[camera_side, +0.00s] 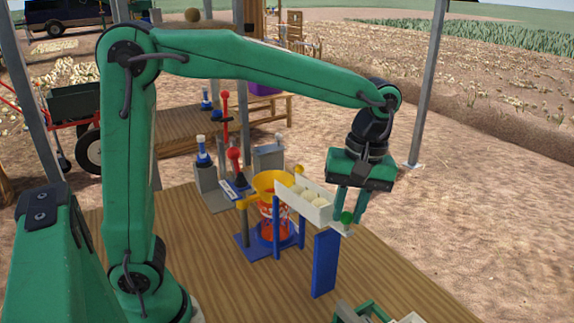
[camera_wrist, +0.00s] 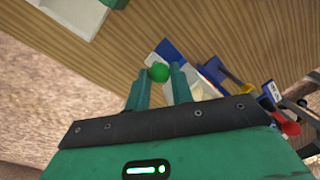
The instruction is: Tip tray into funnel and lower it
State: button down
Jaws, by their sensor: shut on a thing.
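The white tray (camera_side: 317,215) holds several pale onions (camera_side: 297,190). Its far-left end is close to the yellow funnel (camera_side: 262,182); I cannot tell whether they touch. A green ball knob (camera_side: 347,217) is at the tray's right end. My gripper (camera_side: 349,207) points down with its fingers closed on that knob. In the wrist view the knob (camera_wrist: 159,73) sits between the fingertips, and the tray (camera_wrist: 202,88) is partly hidden behind a finger. Under the funnel is an orange-red patterned bag (camera_side: 276,222) in a blue stand (camera_side: 246,246). I cannot judge the tray's tilt exactly.
A blue upright post (camera_side: 325,262) stands beneath the tray. Red-knobbed levers (camera_side: 234,158) and grey blocks stand behind the funnel. A green-and-white item (camera_side: 362,311) is at the table's front edge.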

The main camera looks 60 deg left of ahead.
jog(key=shift+a, duration=0.15)
jog(key=c, duration=1.2)
grip_release()
jog(key=shift+c, duration=0.2)
notch_tip(320, 180, up, 8)
jog(key=w, duration=0.1)
jog(key=shift+d+f, duration=0.2)
jog(key=shift+s+a+m, duration=0.3)
jog(key=shift+s+a, duration=0.05)
jog(key=shift+a, duration=0.15)
jog(key=s+a+f+m+t, duration=0.7)
jog(key=s+a+m, duration=0.3)
jog(key=s, duration=0.3)
jog(key=shift+a, duration=0.2)
